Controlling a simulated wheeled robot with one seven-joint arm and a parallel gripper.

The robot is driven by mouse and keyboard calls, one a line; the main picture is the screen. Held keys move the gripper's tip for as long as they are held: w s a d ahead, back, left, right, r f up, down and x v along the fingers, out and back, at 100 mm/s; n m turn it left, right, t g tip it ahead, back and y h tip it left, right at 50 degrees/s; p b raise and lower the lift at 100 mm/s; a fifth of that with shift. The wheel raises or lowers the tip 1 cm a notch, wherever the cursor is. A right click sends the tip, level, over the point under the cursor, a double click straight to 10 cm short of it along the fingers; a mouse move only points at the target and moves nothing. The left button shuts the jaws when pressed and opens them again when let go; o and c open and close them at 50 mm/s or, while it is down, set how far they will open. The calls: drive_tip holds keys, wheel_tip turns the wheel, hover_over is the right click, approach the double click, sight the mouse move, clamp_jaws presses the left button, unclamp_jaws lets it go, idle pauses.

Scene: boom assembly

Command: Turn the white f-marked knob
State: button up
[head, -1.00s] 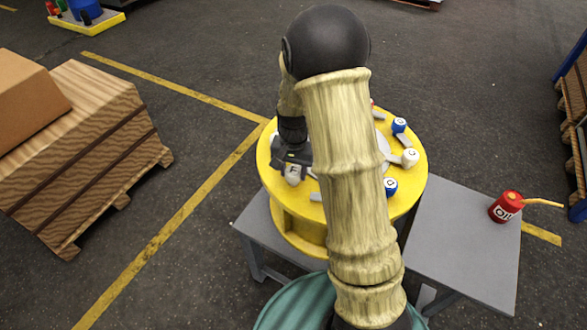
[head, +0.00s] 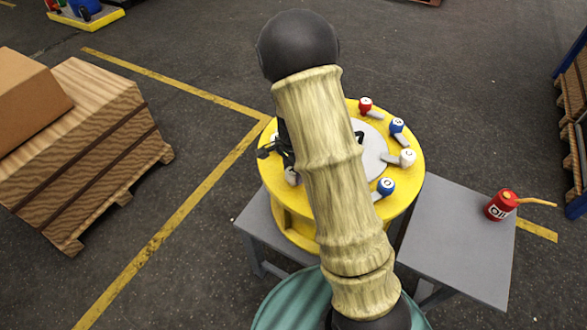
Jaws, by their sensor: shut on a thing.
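The round yellow table (head: 412,190) stands in the middle with lettered knobs around a grey centre plate. The white F knob (head: 292,177) is at its left side, mostly hidden by my gripper and arm, and its letter does not show now. My gripper (head: 287,166) is at this knob and shut on it. The fingertips are largely hidden behind my arm, and a dark part of the gripper sticks out to the left.
Other knobs are red (head: 365,104), blue (head: 397,125), white (head: 407,158) and blue (head: 386,187), along the table's right side. A red oil can (head: 499,206) stands on the grey side table (head: 460,245). A wooden crate (head: 85,150) is at left.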

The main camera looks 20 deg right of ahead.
drive_tip(key=shift+w, duration=0.1)
drive_tip(key=o, duration=1)
drive_tip(key=shift+c, duration=0.2)
drive_tip(key=shift+r, duration=0.15)
wheel_tip(320, 180, up, 17)
drive_tip(key=b, duration=0.1)
drive_tip(key=s+f+n+t, duration=0.1)
drive_tip(key=s+f+n, duration=0.1)
drive_tip(key=s+n, duration=0.4)
drive_tip(key=s+f+n+t, duration=0.1)
drive_tip(key=s+f+n, duration=0.2)
drive_tip(key=s+n, duration=0.4)
drive_tip(key=shift+s+f+n+t, duration=0.15)
drive_tip(key=shift+s+n+t, duration=0.15)
drive_tip(key=shift+s, duration=0.85)
